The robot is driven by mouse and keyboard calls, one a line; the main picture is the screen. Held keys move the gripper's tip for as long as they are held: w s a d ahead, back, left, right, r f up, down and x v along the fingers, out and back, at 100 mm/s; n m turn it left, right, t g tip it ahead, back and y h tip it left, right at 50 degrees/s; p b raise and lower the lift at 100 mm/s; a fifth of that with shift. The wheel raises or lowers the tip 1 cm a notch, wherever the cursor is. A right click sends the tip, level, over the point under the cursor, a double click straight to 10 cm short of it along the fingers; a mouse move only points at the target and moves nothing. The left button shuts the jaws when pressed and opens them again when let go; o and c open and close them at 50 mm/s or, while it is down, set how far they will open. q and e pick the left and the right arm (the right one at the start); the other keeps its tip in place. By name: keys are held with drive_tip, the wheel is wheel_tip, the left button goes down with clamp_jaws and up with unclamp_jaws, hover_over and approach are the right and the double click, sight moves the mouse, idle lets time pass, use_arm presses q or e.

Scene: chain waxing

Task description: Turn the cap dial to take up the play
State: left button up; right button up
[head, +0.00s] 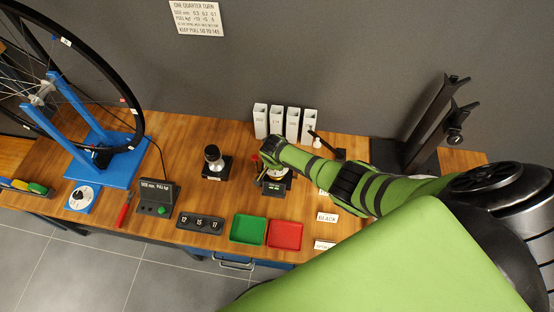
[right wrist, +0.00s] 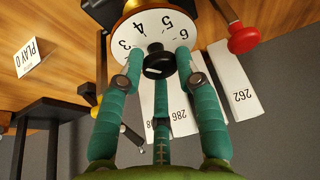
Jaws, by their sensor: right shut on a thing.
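The cap dial shows in the right wrist view as a white disc (right wrist: 147,28) with black numerals around its rim, 3 to 6 readable, and a black central knob (right wrist: 158,62). My right gripper (right wrist: 157,70) has its teal fingers closed around that knob. In the head view my right gripper (head: 268,158) is over a small dark stand (head: 273,187) on the bench and hides most of the dial. My left gripper is not in view.
Several white numbered holders (head: 292,123) stand behind the stand. A dark device with a round top (head: 213,160) is to its left. Green (head: 248,229) and red (head: 285,234) trays lie in front. A red knob (right wrist: 243,39) is near the fingers in the wrist view.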

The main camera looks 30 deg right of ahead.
drive_tip(key=shift+w+a+m+h, duration=0.15)
drive_tip(key=shift+m+h, duration=0.25)
drive_tip(key=shift+m, duration=0.6)
drive_tip(key=m+g+b, duration=0.1)
drive_tip(key=m+b, duration=0.1)
drive_tip(key=shift+w+m+h, duration=0.15)
drive_tip(key=shift+m+h, duration=0.15)
drive_tip(key=shift+h, duration=0.1)
drive_tip(key=m+g+b, duration=0.1)
drive_tip(key=m+b, duration=0.1)
drive_tip(key=m, duration=0.1)
drive_tip(key=shift+w+m+h+b, duration=0.1)
drive_tip(key=shift+m+h+b, duration=0.2)
drive_tip(key=shift+m+b, duration=0.1)
drive_tip(key=shift+r+m+g+b, duration=0.1)
drive_tip(key=shift+m+g+b, duration=0.4)
drive_tip(key=shift+m, duration=0.2)
drive_tip(key=shift+r, duration=0.1)
drive_tip(key=o, duration=0.9)
